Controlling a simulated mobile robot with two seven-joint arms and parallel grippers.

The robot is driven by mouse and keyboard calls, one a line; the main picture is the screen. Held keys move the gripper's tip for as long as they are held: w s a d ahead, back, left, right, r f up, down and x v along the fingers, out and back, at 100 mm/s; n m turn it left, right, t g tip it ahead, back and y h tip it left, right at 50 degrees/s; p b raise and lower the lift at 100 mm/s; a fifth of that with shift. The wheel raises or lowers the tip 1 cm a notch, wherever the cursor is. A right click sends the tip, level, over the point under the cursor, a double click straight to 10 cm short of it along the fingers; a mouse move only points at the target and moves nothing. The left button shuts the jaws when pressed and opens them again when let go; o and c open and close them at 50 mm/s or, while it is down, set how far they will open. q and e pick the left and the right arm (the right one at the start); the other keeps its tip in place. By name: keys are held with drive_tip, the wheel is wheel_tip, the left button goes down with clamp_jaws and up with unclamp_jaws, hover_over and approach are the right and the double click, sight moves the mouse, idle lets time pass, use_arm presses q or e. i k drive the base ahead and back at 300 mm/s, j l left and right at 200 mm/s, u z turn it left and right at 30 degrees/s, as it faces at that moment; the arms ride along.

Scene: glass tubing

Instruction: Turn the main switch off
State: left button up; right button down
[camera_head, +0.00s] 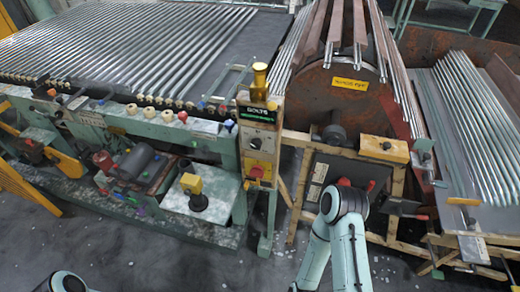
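A narrow control post (259,135) stands at the middle of the view. It has a lit green display (252,115), a pale panel with small controls below it, and a red and yellow switch (257,171) lower down. This looks like a main switch, but its label and setting are too small to read. My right arm (345,205) rises from the bottom, bent at a joint to the right of and below the switch, apart from it. Only a rounded part of my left arm (65,283) shows at the bottom left. Neither gripper is visible.
A green machine frame (170,130) with a row of knobs and glass tubes (130,45) fills the left. A rusty drum (340,95) and a tube rack (470,125) stand right. A dark panel with red handles (345,183) is behind my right arm. Floor is open at lower left.

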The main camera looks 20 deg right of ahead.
sight(257, 171)
drive_tip(key=z, duration=0.7)
